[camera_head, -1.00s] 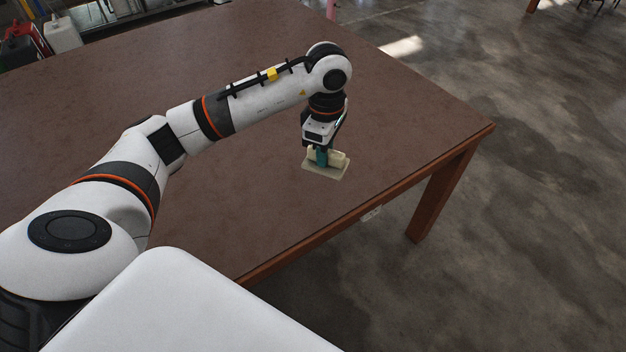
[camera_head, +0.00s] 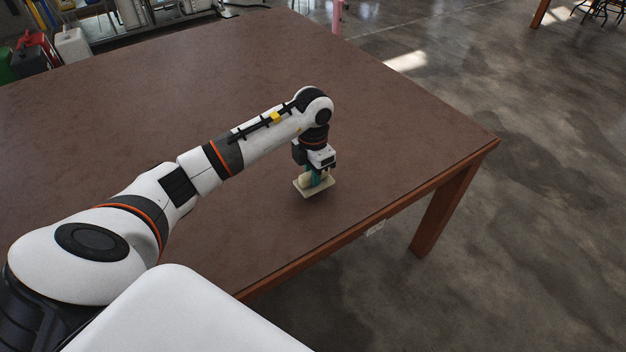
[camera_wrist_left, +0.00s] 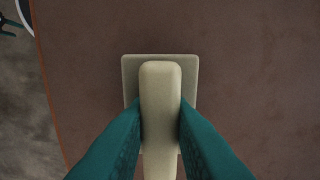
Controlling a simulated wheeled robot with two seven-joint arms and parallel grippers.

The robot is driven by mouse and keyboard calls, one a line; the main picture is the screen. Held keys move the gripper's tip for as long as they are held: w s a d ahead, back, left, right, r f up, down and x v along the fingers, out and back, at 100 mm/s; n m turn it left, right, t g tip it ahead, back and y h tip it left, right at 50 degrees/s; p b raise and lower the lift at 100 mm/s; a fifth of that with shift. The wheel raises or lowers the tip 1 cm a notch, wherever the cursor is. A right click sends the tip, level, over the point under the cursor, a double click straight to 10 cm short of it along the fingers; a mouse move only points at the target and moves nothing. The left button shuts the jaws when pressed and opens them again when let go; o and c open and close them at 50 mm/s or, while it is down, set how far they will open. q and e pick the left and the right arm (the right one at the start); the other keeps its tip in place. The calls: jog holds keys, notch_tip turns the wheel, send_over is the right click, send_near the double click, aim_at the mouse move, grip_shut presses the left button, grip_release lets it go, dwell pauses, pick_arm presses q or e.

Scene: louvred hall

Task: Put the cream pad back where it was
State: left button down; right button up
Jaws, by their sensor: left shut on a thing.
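The cream pad (camera_head: 315,188) is a flat square plate with a raised rounded grip on top. My left gripper (camera_head: 313,178) points down, shut on that grip, over the near right part of the brown table (camera_head: 380,130). In the left wrist view the pad (camera_wrist_left: 160,85) sits between the two teal fingers, which press the sides of its grip. The plate looks level. I cannot tell whether its underside touches the table or is just above it. My right gripper is not in view.
The tabletop around the pad is bare. The table's near right edge (camera_head: 372,230) lies a short way from it. Containers (camera_head: 72,45) and a bench stand beyond the far left edge. Open concrete floor (camera_head: 520,240) lies to the right.

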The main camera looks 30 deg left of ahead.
pick_arm(q)
notch_tip(320, 180, down, 3)
dwell(0.3)
jog(key=c, duration=1.3)
grip_release()
jog(key=shift+f, duration=0.1)
jog(key=shift+r, duration=0.3)
notch_tip(320, 180, up, 12)
jog(key=shift+f+b, duration=0.1)
jog(key=shift+b, duration=0.35)
